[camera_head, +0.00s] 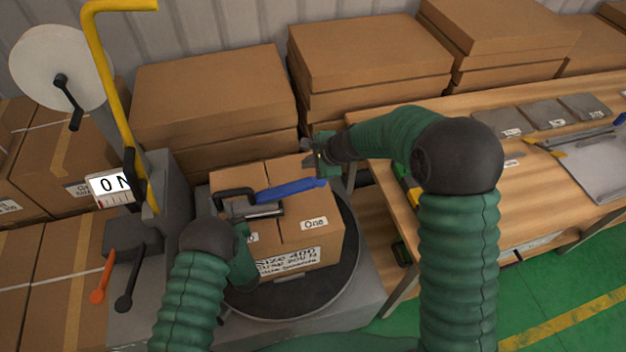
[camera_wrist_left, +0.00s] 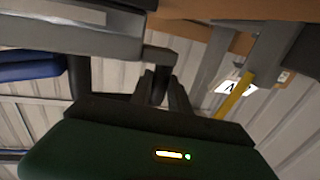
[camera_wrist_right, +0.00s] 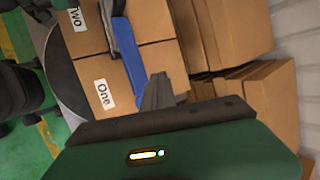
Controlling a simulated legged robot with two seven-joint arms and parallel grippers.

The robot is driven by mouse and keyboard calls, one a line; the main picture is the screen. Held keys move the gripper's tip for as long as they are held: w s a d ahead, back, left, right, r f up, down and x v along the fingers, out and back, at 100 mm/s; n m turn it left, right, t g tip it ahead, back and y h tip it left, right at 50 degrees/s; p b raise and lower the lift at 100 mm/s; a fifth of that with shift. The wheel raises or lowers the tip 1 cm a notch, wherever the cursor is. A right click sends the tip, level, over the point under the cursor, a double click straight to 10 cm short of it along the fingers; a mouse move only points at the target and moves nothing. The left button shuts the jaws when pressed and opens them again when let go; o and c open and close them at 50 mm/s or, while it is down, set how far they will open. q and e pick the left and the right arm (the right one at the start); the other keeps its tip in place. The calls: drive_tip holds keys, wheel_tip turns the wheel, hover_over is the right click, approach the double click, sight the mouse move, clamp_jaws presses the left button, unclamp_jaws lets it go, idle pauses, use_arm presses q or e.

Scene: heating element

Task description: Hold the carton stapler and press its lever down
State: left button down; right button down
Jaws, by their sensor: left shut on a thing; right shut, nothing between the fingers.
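The carton stapler (camera_head: 255,210), dark with a grey body, sits on top of the closed carton (camera_head: 315,243). Its long blue lever (camera_head: 290,190) points right and slightly up, and also shows in the right wrist view (camera_wrist_right: 125,50). My left gripper (camera_wrist_left: 160,88) is shut on a dark part of the stapler. In the head view its fingers are mostly hidden by its own wrist, at the near left side of the carton. My right gripper (camera_head: 313,160) is shut and empty, just beyond the lever's free end. In the right wrist view its fingertips (camera_wrist_right: 158,85) are close beside that end; contact cannot be told.
The carton stands on a dark round turntable (camera_head: 340,275). A machine with a yellow arm (camera_head: 110,80) and a white roll (camera_head: 60,65) stands at left. Stacked cartons (camera_head: 215,95) line the back. A wooden table (camera_head: 470,120) is at right.

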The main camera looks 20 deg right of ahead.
idle(0.4)
wheel_tip(320, 180, up, 8)
drive_tip(key=f+n+g+h, duration=0.1)
drive_tip(key=n+g+h, duration=0.25)
drive_tip(key=n, duration=1.35)
hover_over(320, 182)
drive_tip(key=s, duration=0.3)
drive_tip(key=shift+a+r, duration=0.1)
drive_tip(key=shift+r, duration=0.15)
drive_tip(key=x, duration=1.4)
drive_tip(key=shift+s, duration=0.3)
drive_tip(key=shift+d+f, duration=0.1)
drive_tip(key=shift+d, duration=0.1)
